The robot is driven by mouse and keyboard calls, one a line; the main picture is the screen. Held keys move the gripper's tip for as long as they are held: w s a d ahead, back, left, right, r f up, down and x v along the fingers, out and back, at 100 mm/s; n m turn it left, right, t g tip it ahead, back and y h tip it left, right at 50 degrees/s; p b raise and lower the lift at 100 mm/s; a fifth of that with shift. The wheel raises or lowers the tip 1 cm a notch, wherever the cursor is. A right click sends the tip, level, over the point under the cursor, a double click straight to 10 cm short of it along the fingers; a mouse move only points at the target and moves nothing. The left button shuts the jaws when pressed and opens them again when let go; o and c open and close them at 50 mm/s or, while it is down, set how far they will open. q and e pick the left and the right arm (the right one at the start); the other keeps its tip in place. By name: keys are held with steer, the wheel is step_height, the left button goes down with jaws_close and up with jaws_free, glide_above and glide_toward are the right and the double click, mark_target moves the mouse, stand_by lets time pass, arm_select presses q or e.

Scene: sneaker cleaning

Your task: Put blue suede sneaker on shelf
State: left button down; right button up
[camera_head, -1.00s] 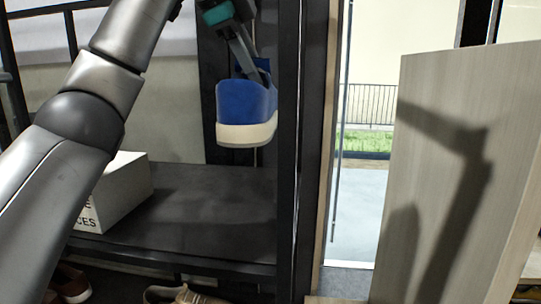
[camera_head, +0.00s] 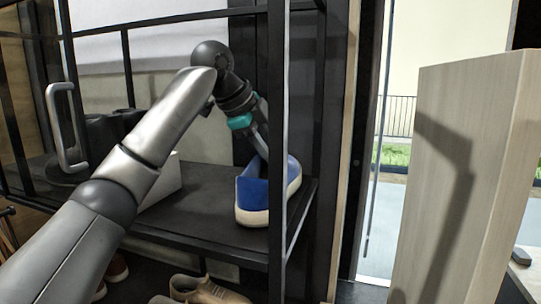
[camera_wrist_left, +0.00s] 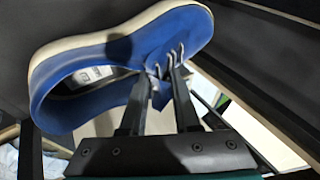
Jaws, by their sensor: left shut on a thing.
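The blue suede sneaker (camera_head: 252,198) with its white sole is at the right end of the dark shelf (camera_head: 205,208), beside the front post. Its heel faces the camera, and it looks upright at the shelf surface. I cannot tell whether the sole fully touches. My left gripper (camera_head: 264,152) reaches down to it from above. In the left wrist view, the fingers (camera_wrist_left: 163,82) are shut on the sneaker (camera_wrist_left: 110,62) at the tongue and laces. A label shows inside its opening. My right gripper is not in view.
A white box (camera_head: 164,184) stands on the shelf to the left, partly behind my arm. Black rack posts (camera_head: 277,120) frame the shelf. Brown shoes (camera_head: 205,290) lie below. A wooden panel (camera_head: 480,190) stands at the right. Shelf space between box and sneaker is clear.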

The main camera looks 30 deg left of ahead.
arm_select(q)
steer(key=shift+s+f, duration=0.1)
steer(key=shift+s, duration=0.2)
steer(key=shift+w+a, duration=0.1)
steer(key=c, duration=0.8)
jaws_free()
steer(key=shift+w+f, duration=0.15)
steer(key=shift+f, duration=0.05)
steer(key=shift+c, duration=0.2)
steer(key=shift+o, duration=1.1)
steer(key=shift+r, duration=0.1)
steer(key=v, duration=1.2)
